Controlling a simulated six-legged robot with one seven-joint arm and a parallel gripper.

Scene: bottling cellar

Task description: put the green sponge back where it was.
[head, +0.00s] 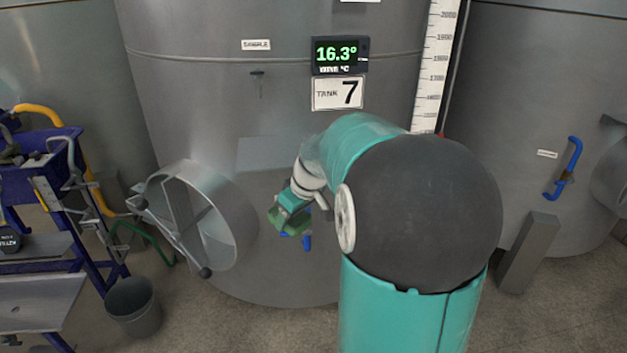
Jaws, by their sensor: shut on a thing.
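My gripper (293,201) is in the middle of the head view, in front of the lower part of the steel tank 7 (190,110). It is shut on the green sponge (289,222), a small dull-green block hanging at its tip. The finger contact is small in the picture. The sponge is off the floor and partly covers a blue handle (307,243) low on the tank. I cannot tell whether the sponge touches the tank or the handle. My arm hides much of the right side of the tank's front.
A round hatch door (236,232) stands open left of my gripper. A blue trolley (35,185) with hoses and a grey bucket (134,306) are at the left. A grey box-like post (528,252) and a blue lever (571,167) are at the right. Some floor is bare.

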